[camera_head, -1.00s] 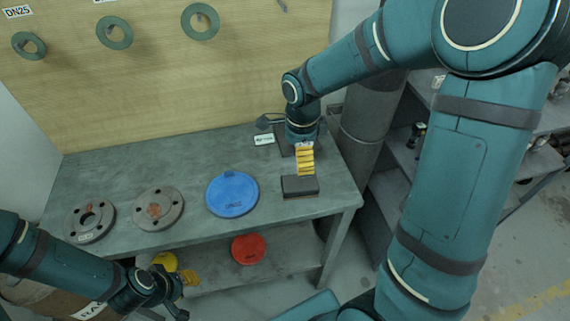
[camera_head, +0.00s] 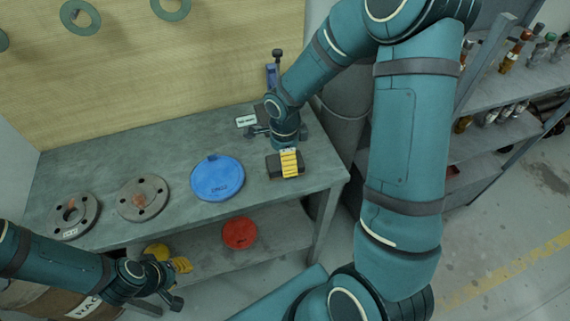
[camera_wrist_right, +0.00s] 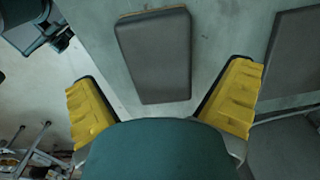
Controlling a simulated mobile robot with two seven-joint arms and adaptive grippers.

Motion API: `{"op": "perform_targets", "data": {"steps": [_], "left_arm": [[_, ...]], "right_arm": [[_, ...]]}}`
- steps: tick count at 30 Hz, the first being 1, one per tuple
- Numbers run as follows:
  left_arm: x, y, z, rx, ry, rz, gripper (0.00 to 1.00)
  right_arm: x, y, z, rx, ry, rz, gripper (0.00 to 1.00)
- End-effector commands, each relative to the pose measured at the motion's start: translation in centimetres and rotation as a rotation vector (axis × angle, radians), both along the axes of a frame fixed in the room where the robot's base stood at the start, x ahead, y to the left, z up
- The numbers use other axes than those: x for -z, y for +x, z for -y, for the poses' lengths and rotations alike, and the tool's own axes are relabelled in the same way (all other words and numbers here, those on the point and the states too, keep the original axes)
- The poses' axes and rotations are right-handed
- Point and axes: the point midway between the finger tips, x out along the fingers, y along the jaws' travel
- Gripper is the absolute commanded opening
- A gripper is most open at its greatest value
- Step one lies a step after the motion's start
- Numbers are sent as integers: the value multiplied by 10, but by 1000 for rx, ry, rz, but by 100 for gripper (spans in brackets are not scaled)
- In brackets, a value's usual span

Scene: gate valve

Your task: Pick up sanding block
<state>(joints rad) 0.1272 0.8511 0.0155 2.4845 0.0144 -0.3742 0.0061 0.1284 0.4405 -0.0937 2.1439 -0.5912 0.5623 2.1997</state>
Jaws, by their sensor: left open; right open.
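The sanding block, a dark grey rounded slab, lies on the workbench near its right end. In the head view the block (camera_head: 273,166) is partly covered by a yellow finger of my right gripper (camera_head: 290,162). In the right wrist view the block (camera_wrist_right: 155,55) lies ahead, between the lines of the two spread yellow fingers (camera_wrist_right: 163,100). The gripper is open and empty, above the block; contact cannot be told. My left gripper (camera_head: 172,280) is open at lower left, in front of the bench and far from the block.
A blue disc (camera_head: 217,179) and two grey flanges (camera_head: 143,198) lie left of the block on the bench (camera_head: 100,165). A red disc (camera_head: 239,233) is on the lower shelf. Another dark slab (camera_wrist_right: 295,55) shows at right in the wrist view.

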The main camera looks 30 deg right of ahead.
Motion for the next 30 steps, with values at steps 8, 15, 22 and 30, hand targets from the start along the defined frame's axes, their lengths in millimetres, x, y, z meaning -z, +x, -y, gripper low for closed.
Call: {"op": "perform_targets", "data": {"steps": [8,15,22,30], "left_arm": [[3,-1,0,2,0,-2,34],[3,-1,0,2,0,-2,34],[3,-1,0,2,0,-2,34],[3,-1,0,2,0,-2,34]], "right_arm": [[31,-2,1,0,0,-2,100],[31,-1,1,0,0,0,96],[31,-1,1,0,0,0,25],[31,-1,1,0,0,0,25]]}}
